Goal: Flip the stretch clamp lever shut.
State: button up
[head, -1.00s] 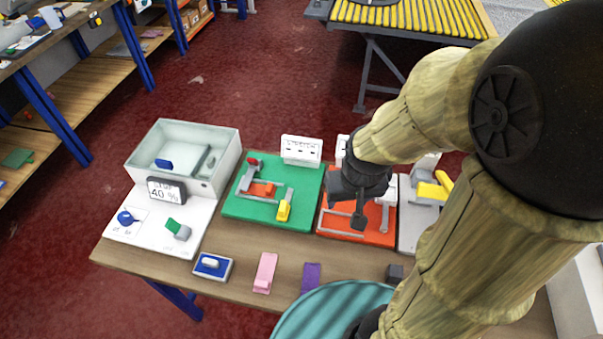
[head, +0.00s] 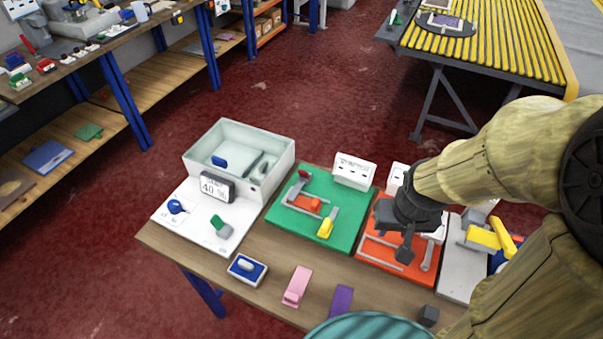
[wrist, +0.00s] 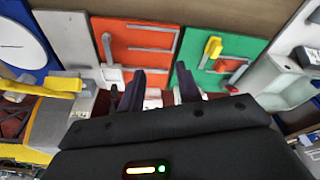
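No readable label marks the stretch clamp, so I cannot tell which lever it is. The orange board (head: 368,262) has grey bars and a grey lever (head: 430,252); this lever also shows in the wrist view (wrist: 108,48). The grey board (head: 455,278) to its right carries a yellow lever (head: 484,237), raised at an angle; it also shows in the wrist view (wrist: 45,90). The green board (head: 285,218) to the left has a yellow-ended lever (head: 326,228) and a red block. My gripper (head: 403,250) hangs above the orange board, its fingers (wrist: 160,88) apart and empty.
A pale bin (head: 240,185) with a display reading 40 stands at the left of the table. A blue-edged block (head: 247,268), a pink piece (head: 297,287) and a purple piece (head: 341,301) lie along the front edge. A yellow roller conveyor (head: 470,65) stands behind.

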jog(key=shift+a+f+n, duration=0.15)
jog(key=shift+n, duration=0.15)
jog(key=c, duration=0.4)
jog(key=shift+a+f+n, duration=0.2)
jog(key=shift+f+n, duration=0.1)
jog(key=shift+n, duration=0.1)
grip_shut()
jog(key=w+a+f+n+t+h, duration=0.2)
jog(key=a+n, duration=0.3)
jog(key=n, duration=0.3)
jog(key=w+a+f+n+t+h, duration=0.2)
jog(key=w+a+f+n, duration=0.3)
jog(key=n, duration=0.3)
jog(key=w+a+f+n+t+h+b, duration=0.1)
jog(key=w+a+f+n+h, duration=0.3)
jog(key=a+n, duration=0.2)
jog(key=shift+a+f+n+t, duration=0.15)
jog(key=shift+f+n+t, duration=0.2)
jog(key=shift+n, duration=0.55)
jog(key=a+n+t+y, duration=0.1)
jog(key=a+n, duration=0.1)
jog(key=a, duration=0.1)
jog(key=a+f+n+t+y, duration=0.1)
jog(key=a+n+t, duration=0.1)
jog(key=a, duration=0.2)
jog(key=w+a+f+n+t+y, duration=0.1)
jog(key=a+n+t, duration=0.1)
jog(key=a, duration=0.1)
jog(key=shift+a+n, duration=0.25)
jog(key=shift+n, duration=0.15)
